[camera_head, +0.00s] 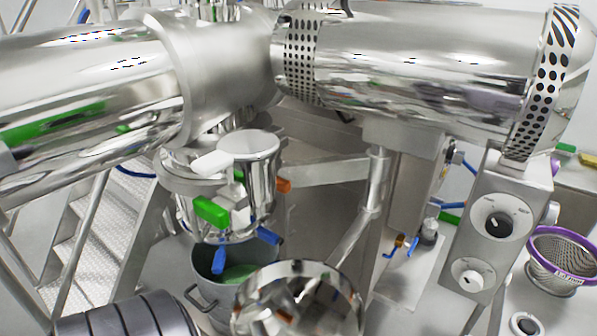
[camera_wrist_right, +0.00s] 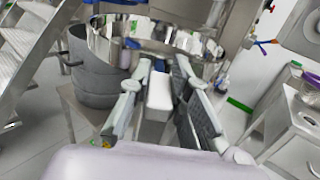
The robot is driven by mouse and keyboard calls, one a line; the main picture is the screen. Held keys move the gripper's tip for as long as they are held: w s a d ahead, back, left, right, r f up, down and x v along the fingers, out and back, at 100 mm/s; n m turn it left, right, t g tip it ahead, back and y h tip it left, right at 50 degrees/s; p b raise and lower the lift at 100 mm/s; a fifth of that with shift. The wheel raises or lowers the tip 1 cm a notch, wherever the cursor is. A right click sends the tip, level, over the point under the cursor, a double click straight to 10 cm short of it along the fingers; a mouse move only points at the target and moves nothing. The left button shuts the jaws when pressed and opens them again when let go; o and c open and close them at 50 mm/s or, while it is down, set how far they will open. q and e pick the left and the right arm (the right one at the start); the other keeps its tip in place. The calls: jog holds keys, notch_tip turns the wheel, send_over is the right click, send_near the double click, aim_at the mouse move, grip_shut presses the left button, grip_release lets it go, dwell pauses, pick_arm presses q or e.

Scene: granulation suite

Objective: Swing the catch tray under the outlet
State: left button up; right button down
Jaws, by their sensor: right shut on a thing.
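A round polished steel dish, which I take to be the catch tray (camera_head: 300,300), is at the bottom middle of the head view, cut by the frame edge. It lies in front of and right of a grey bucket (camera_head: 203,283) under the steel outlet vessel (camera_head: 250,165). In the right wrist view, my right gripper (camera_wrist_right: 160,75) is shut around a pale handle (camera_wrist_right: 157,97), which points toward round steelwork above it. The handle's join to the tray is unclear. My right gripper does not show in the head view. My left gripper is in neither view.
The vessel carries green (camera_head: 211,211) and blue (camera_head: 268,236) handles. A steel post (camera_head: 378,185) stands right of it. A control box (camera_head: 492,225) and purple-rimmed basket (camera_head: 560,262) are at right. Metal steps (camera_head: 95,230) are at left.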

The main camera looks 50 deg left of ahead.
jog(key=c, duration=1.5)
grip_release()
jog(key=shift+f, duration=0.15)
jog(key=v, duration=1.2)
